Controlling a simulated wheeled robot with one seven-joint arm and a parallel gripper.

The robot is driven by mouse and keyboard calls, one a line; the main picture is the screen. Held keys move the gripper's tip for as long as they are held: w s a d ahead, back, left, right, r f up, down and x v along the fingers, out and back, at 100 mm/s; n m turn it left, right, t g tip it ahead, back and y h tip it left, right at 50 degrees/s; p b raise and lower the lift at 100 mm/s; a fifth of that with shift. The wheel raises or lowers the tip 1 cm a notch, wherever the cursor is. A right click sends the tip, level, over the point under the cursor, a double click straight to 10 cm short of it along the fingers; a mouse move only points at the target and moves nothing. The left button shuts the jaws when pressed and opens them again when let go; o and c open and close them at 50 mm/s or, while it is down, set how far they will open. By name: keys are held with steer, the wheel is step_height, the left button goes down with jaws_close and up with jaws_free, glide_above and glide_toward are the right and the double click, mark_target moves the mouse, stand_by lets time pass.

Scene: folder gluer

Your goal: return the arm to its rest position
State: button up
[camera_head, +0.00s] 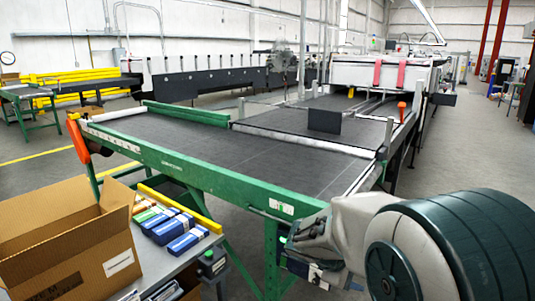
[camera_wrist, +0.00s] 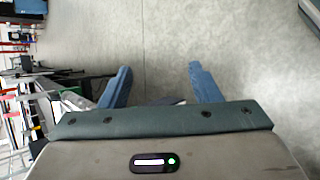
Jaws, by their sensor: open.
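My arm fills the lower right of the head view, in front of the conveyor's near right corner. My gripper (camera_wrist: 158,88) shows in the wrist view with its two blue fingers spread apart. Nothing is between the fingers, and grey floor (camera_wrist: 160,40) lies beyond them. The fingertips cannot be made out in the head view.
A green-framed conveyor (camera_head: 215,150) runs back to the folder gluer (camera_head: 380,75). An open cardboard box (camera_head: 65,245) and several small blue-and-white cartons (camera_head: 180,230) stand on a grey table (camera_head: 165,262) at lower left. Open floor (camera_head: 460,150) lies right of the machine.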

steer(key=s+a+r+m+y+p, duration=0.3)
steer(key=s+r+m+y+p, duration=0.1)
steer(key=s, duration=0.5)
steer(key=s+a+r+m+y+p, duration=0.4)
steer(key=s+r+m+y+p, duration=0.1)
steer(key=s+r, duration=0.3)
steer(key=shift+s+r+m+g+p, duration=0.4)
steer(key=shift+s+p, duration=0.2)
steer(key=shift+p, duration=0.1)
stand_by(2.3)
